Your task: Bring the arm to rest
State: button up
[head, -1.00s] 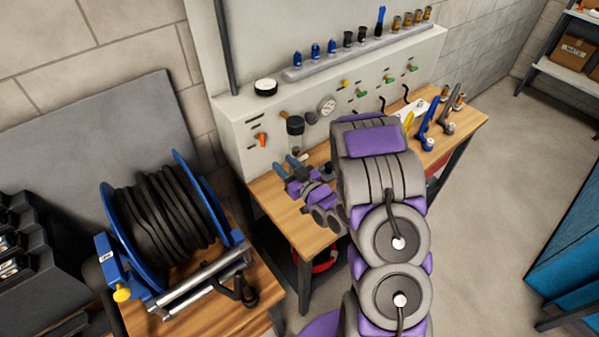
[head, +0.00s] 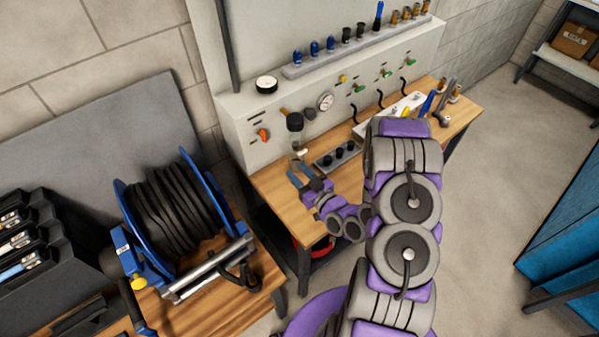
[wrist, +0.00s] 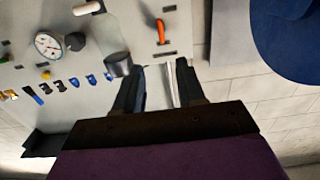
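My gripper (head: 302,178) is at the left end of the workbench in the head view, in front of the grey panel and below the dark-capped clear bowl (head: 295,128). Its two blue-grey fingers stand apart, and I see nothing held between them. In the wrist view, my gripper (wrist: 158,84) also shows a gap between its fingers, with pale background behind. My purple and grey arm is bent and covers part of the bench's right half.
The workbench (head: 268,184) carries a grey block with dark holes (head: 338,156) close to my gripper. A hose reel (head: 170,215) stands on a wooden table at left. A blue cabinet (head: 575,225) is at right. Open floor (head: 490,170) lies between bench and cabinet.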

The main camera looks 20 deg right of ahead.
dwell(0.3)
jog(key=s+d+n+g+h+b, duration=0.1)
jog(key=s+d+g+h+b, duration=0.1)
jog(key=d+g+h+b, duration=0.55)
jog(key=s+a+r+m+g, duration=0.1)
jog(key=s+a+r+g, duration=0.2)
jog(key=s, duration=0.8)
jog(key=s+a+r+m+g+y+b, duration=0.1)
jog(key=s+a+r+g, duration=0.3)
jog(key=s, duration=0.7)
jog(key=s+a+r+m+g+y+b, duration=0.1)
jog(key=s+a+r+g, duration=0.3)
jog(key=s, duration=0.7)
jog(key=shift+s+a+r+m, duration=0.3)
jog(key=shift+a+r+m, duration=0.35)
jog(key=shift+a+m, duration=0.4)
jog(key=shift+a+g, duration=0.1)
jog(key=shift+g, duration=0.15)
